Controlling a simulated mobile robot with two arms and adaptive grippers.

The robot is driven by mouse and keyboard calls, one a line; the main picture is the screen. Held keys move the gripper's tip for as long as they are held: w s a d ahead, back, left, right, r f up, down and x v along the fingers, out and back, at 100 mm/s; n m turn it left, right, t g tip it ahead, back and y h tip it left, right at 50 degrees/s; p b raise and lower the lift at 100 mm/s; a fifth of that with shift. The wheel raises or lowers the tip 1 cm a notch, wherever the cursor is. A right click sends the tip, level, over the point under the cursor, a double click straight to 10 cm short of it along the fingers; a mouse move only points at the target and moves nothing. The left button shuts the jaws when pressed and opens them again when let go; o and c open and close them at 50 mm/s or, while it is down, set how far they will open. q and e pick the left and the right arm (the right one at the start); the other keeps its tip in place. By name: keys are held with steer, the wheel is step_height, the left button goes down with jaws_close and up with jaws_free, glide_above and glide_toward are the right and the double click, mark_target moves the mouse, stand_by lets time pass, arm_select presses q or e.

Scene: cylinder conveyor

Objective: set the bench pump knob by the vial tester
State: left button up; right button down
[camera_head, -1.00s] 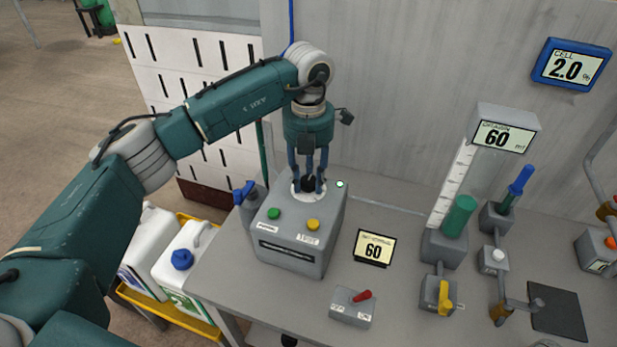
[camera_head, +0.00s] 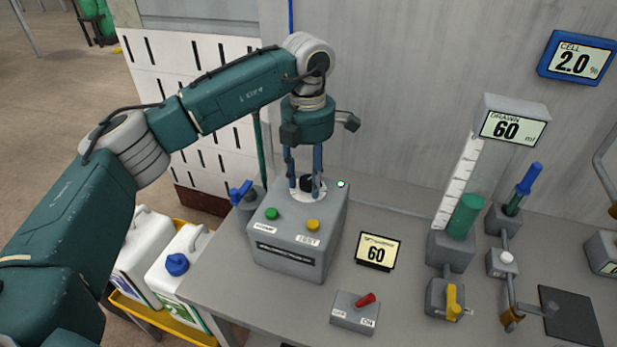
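The bench pump (camera_head: 286,262) is a grey box with a green button (camera_head: 271,214), a yellow button (camera_head: 313,224) labelled TEST and a lit lamp (camera_head: 341,184). Its black knob (camera_head: 307,182) sits on a white dial (camera_head: 319,190) on top. My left gripper (camera_head: 306,190) points straight down over the dial. Its blue fingers stand on either side of the knob with gaps visible, so it looks open around it. The dial markings are too small to read and partly hidden by the fingers. My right gripper is not in view.
A small display (camera_head: 377,251) reads 60. A switch box (camera_head: 355,313) with a red lever stands in front. To the right are a green-filled cylinder (camera_head: 465,216) with a display (camera_head: 515,127) reading 60, and a wall display (camera_head: 576,58) reading 2.0. White jugs (camera_head: 140,245) stand at left.

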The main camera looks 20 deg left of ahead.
mark_target(307, 179)
arm_select(q)
steer(key=shift+r, duration=0.1)
step_height(307, 179, up, 12)
steer(key=shift+f, duration=0.1)
stand_by(0.5)
stand_by(0.4)
